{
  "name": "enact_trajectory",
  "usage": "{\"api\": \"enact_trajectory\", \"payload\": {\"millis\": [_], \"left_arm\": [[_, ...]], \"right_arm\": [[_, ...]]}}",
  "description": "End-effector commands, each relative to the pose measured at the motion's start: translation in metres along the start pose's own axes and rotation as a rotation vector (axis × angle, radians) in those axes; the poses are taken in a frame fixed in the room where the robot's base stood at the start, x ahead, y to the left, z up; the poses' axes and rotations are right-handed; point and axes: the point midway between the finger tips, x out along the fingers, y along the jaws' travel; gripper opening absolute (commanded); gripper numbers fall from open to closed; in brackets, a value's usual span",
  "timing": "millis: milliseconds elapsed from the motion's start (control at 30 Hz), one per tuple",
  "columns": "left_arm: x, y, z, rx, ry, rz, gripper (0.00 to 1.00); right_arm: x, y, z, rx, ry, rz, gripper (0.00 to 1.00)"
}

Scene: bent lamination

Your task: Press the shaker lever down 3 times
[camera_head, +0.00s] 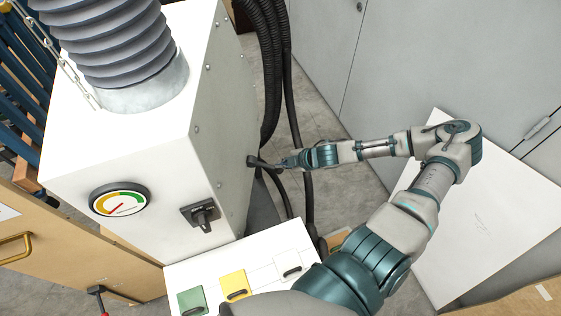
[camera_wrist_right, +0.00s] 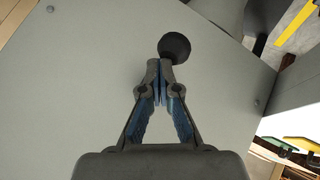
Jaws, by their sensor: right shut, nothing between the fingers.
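The shaker lever (camera_head: 262,163) is a short black bar on the right side wall of a white machine (camera_head: 120,150). Its round black knob (camera_wrist_right: 174,47) shows in the right wrist view, just beyond my fingertips. My right gripper (camera_head: 287,163) reaches in from the right, at about the lever's height in the head view. In the right wrist view the right gripper (camera_wrist_right: 160,80) is shut and empty, its tips close below the knob. I cannot tell whether they touch it. The lever's rod is largely hidden in the wrist view. My left gripper is not in view.
A gauge (camera_head: 120,199) and a black switch (camera_head: 202,214) are on the machine's front. A white surface with green (camera_head: 192,301), yellow (camera_head: 234,285) and white (camera_head: 288,264) lidded pieces stands below. Black hoses (camera_head: 269,70) hang behind the lever. A white panel (camera_head: 490,220) lies right.

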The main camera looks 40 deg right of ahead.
Motion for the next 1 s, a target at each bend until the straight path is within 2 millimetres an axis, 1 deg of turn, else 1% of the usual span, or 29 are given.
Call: {"api": "enact_trajectory", "payload": {"millis": [667,1000], "left_arm": [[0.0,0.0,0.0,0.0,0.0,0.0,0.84],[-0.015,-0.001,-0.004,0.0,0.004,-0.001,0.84]], "right_arm": [[0.001,-0.001,0.001,0.001,-0.002,-0.001,0.0],[-0.013,0.009,-0.009,0.0,-0.001,0.0,0.0]]}}
